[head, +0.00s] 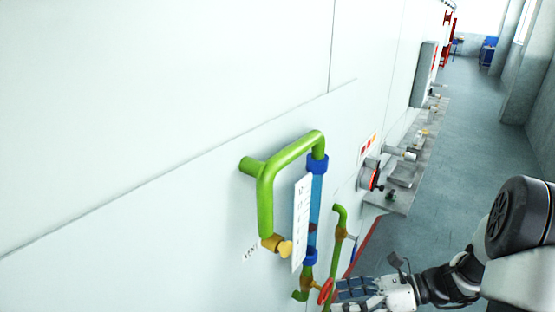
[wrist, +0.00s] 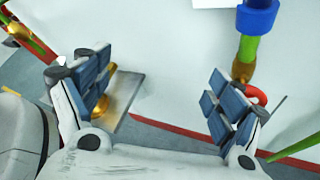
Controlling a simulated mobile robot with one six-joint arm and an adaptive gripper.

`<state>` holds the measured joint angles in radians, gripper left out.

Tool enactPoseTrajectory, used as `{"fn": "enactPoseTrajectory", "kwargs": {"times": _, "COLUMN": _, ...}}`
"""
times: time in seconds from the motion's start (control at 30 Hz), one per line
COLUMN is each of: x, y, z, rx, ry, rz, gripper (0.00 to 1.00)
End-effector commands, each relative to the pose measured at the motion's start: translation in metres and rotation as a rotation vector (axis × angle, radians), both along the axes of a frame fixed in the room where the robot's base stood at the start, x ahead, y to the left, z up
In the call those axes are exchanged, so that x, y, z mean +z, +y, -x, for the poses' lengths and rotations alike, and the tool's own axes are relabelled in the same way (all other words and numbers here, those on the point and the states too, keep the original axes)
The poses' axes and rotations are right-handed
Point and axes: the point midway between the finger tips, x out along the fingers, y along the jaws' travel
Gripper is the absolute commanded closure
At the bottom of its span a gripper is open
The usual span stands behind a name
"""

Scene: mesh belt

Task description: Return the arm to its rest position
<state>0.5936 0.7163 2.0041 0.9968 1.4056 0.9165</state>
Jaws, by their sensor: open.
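My gripper (head: 352,292) is at the bottom of the head view, low beside the wall, with my arm reaching in from the right. In the wrist view my gripper (wrist: 160,98) has its two blue-padded fingers wide apart, with nothing between them. A red handwheel (head: 326,291) on a green pipe is close to the fingertips in the head view. In the wrist view a red curved part (wrist: 258,94) shows partly behind the right finger. Whether it touches the finger I cannot tell.
On the pale wall are a green pipe (head: 265,205), a blue sight tube (head: 316,210) with a white scale (head: 301,225), and a brass fitting (head: 278,245). Farther along, valves (head: 372,178) stick out above a grey slab (head: 398,200). The floor (head: 460,150) to the right is mostly clear.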

Motion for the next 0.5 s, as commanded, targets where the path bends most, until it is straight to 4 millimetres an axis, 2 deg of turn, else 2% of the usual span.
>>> {"fn": "enactPoseTrajectory", "kwargs": {"times": 0.03, "x": 0.016, "y": 0.011, "z": 0.01, "rx": 0.09, "ry": -0.078, "rz": 0.075, "gripper": 0.13}}
{"fn": "enactPoseTrajectory", "kwargs": {"times": 0.2, "x": 0.051, "y": 0.034, "z": 0.051, "rx": 0.403, "ry": -0.34, "rz": 0.311, "gripper": 0.13}}
{"fn": "enactPoseTrajectory", "kwargs": {"times": 0.37, "x": 0.076, "y": 0.043, "z": 0.089, "rx": 0.705, "ry": -0.597, "rz": 0.519, "gripper": 0.13}}
{"fn": "enactPoseTrajectory", "kwargs": {"times": 0.5, "x": 0.094, "y": 0.041, "z": 0.119, "rx": 0.975, "ry": -0.823, "rz": 0.693, "gripper": 0.13}}
